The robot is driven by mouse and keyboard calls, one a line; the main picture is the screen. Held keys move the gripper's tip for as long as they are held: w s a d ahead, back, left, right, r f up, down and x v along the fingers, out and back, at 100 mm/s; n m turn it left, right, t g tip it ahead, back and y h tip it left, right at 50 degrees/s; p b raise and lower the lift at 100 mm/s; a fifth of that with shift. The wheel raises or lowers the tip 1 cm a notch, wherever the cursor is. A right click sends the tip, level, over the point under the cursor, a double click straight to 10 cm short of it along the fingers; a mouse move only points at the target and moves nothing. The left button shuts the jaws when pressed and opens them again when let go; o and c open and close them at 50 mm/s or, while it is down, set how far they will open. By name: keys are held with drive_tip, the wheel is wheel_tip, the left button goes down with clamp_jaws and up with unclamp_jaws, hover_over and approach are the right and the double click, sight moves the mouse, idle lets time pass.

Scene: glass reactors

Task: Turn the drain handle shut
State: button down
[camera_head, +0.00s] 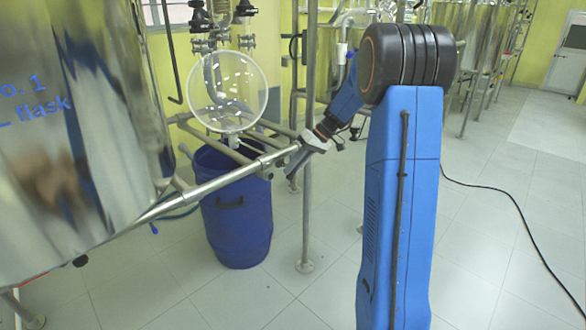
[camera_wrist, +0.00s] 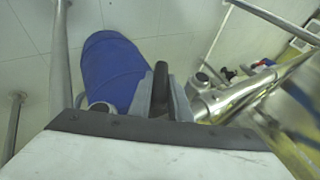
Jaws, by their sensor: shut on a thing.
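The drain handle (camera_wrist: 160,86) is a dark, narrow lever in the wrist view. It stands between the two grey fingers of my gripper (camera_wrist: 162,102), which are shut on it. In the head view my gripper (camera_head: 299,160) reaches down and left to the metal frame bar, below and right of the round glass vessel (camera_head: 228,90). The handle is hidden there behind the gripper and bar. I cannot tell the handle's exact angle against the drain.
A blue barrel (camera_head: 236,225) stands on the tiled floor under the vessel; it also shows in the wrist view (camera_wrist: 115,72). A large steel tank (camera_head: 80,130) fills the left. Metal posts (camera_head: 307,210) stand close by. A black cable (camera_head: 520,222) crosses open floor at right.

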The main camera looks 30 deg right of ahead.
drive_tip(key=y, duration=0.1)
drive_tip(key=m+y, duration=0.1)
drive_tip(key=y, duration=0.3)
drive_tip(key=shift+d+f+g, duration=0.25)
drive_tip(key=shift+g, duration=0.15)
drive_tip(key=m+y, duration=0.2)
drive_tip(key=y, duration=0.3)
drive_tip(key=shift+f+y, duration=0.15)
drive_tip(key=shift+y, duration=0.15)
drive_tip(key=shift+g, duration=0.3)
drive_tip(key=c, duration=1.6)
unclamp_jaws()
drive_tip(key=shift+c, duration=0.2)
